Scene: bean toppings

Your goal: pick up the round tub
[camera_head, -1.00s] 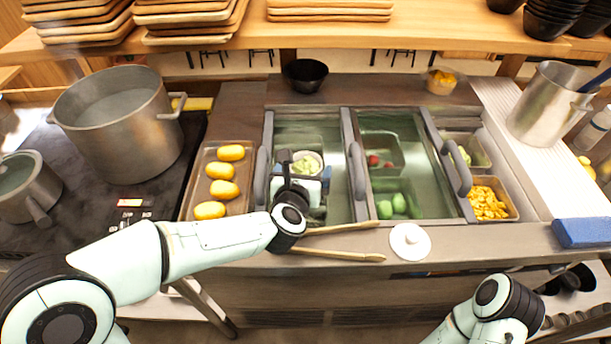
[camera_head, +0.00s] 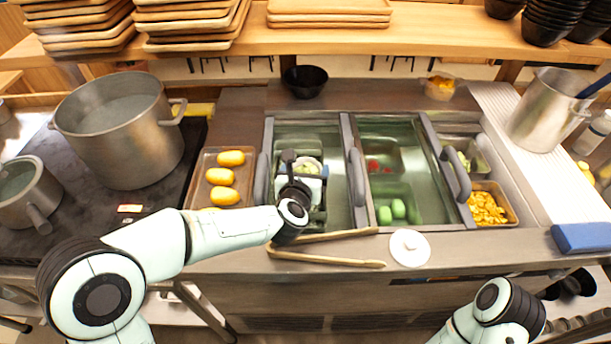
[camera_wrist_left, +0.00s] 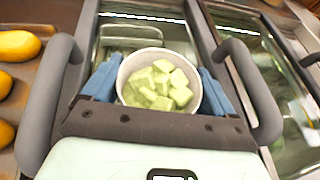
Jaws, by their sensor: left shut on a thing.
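The round tub (camera_head: 307,165) is a pale, open-topped tub of light green cubes, inside the left well of the counter. In the left wrist view the tub (camera_wrist_left: 126,70) sits upright between the two blue fingers. My left gripper (camera_wrist_left: 158,88) is shut on it, with one finger against each side. In the head view my left wrist and gripper body hide part of the tub. I cannot tell how far its base is from the well floor. My right arm shows at the bottom right, but its gripper is out of view.
The well has grey side handles (camera_head: 357,177) close to my gripper. A tray of yellow oval items (camera_head: 220,177) stands left. Wooden tongs (camera_head: 325,258) and a white lid (camera_head: 409,248) lie in front. A black bowl (camera_head: 305,80) stands behind.

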